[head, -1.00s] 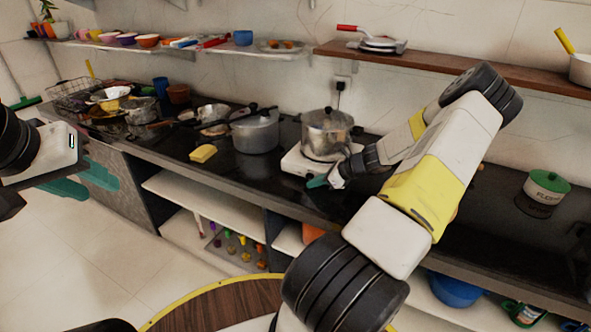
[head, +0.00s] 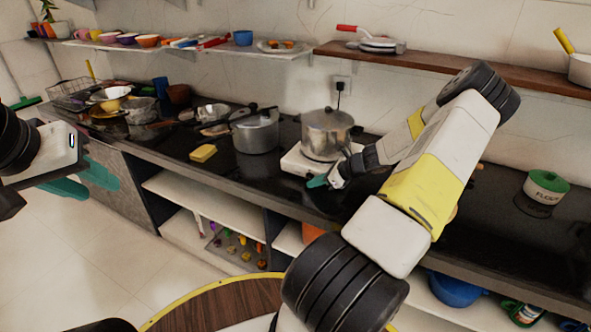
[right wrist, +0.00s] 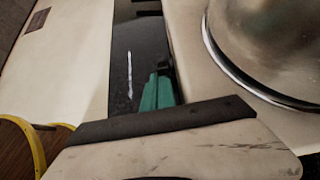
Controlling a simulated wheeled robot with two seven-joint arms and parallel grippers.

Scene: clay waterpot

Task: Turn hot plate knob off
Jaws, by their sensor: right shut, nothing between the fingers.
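The white hot plate (head: 297,163) stands on the dark counter with a steel pot (head: 327,134) on it. In the right wrist view the hot plate's pale side (right wrist: 190,62) runs along the right of my fingers, and the pot (right wrist: 275,45) is at the upper right. My right gripper (head: 317,182) is shut and empty, at the hot plate's front edge. Its green fingers also show in the right wrist view (right wrist: 158,92). A small dark part (right wrist: 164,64) at the fingertips may be the knob; its setting cannot be read. My left gripper (head: 102,188) is open and empty, left of the counter.
A large pot (head: 255,132) and a yellow sponge (head: 203,153) are left of the hot plate. A flour tin (head: 546,186) stands at the right. Dishes crowd the counter's far left. A wooden shelf (head: 450,68) hangs above. A round wooden stool or table (head: 215,305) is in front.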

